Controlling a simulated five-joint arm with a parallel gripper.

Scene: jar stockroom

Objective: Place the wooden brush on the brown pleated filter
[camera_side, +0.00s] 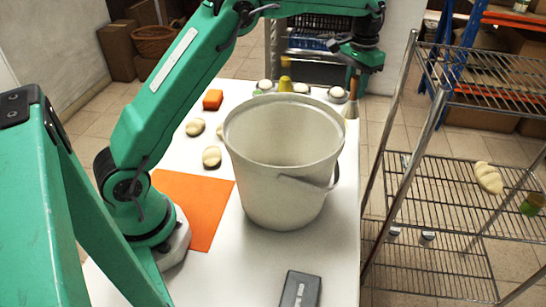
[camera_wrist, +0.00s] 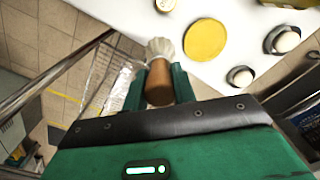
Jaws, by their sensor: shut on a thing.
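My gripper (camera_side: 356,72) is shut on the wooden brush (camera_side: 352,88), beyond the bucket near the table's right edge. In the wrist view my gripper (camera_wrist: 159,88) has one green jaw on each side of the brown handle of the wooden brush (camera_wrist: 159,80). I cannot pick out the brown pleated filter with certainty in either view.
A large pale bucket (camera_side: 285,175) stands mid-table. Behind it are a yellow item (camera_side: 285,82) and several pale rounded things. The wrist view shows a flat yellow disc (camera_wrist: 205,40). An orange mat (camera_side: 195,205) lies left, a dark box (camera_side: 300,290) in front. A wire rack (camera_side: 460,200) stands right.

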